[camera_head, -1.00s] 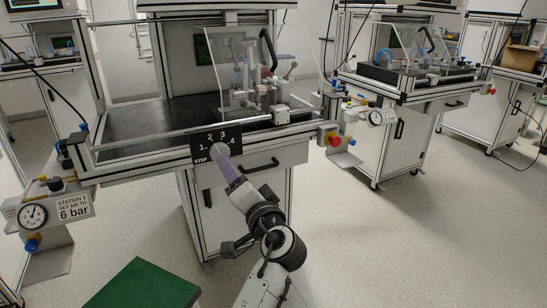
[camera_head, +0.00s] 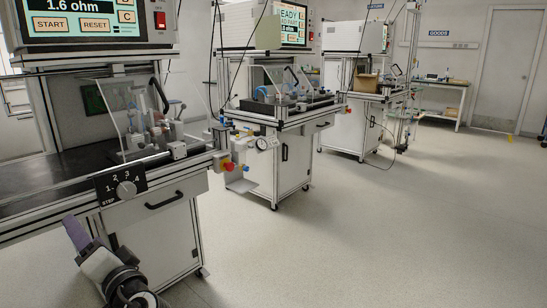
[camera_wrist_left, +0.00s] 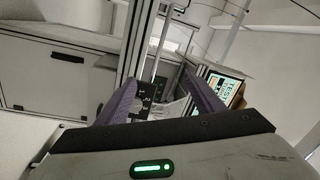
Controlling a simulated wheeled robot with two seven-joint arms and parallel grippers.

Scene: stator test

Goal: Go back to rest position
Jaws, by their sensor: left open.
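My left gripper (camera_head: 76,230) shows at the lower left of the head view, a purple finger pointing up toward the nearest station. It stands apart from the black step dial panel (camera_head: 107,191), whose grey knob (camera_head: 126,189) is on the station's front edge. In the left wrist view my left gripper (camera_wrist_left: 160,78) has its two purple fingers spread with nothing held between them. The dial panel (camera_wrist_left: 146,92) shows beyond the fingers, partly hidden. My right gripper is in no view.
The nearest station (camera_head: 152,240) has a clear guard (camera_head: 135,112) and a screen (camera_head: 83,20) above. More stations (camera_head: 275,165) stand behind to the right. A table (camera_head: 437,82) is at the back. The floor (camera_head: 380,220) on the right is free.

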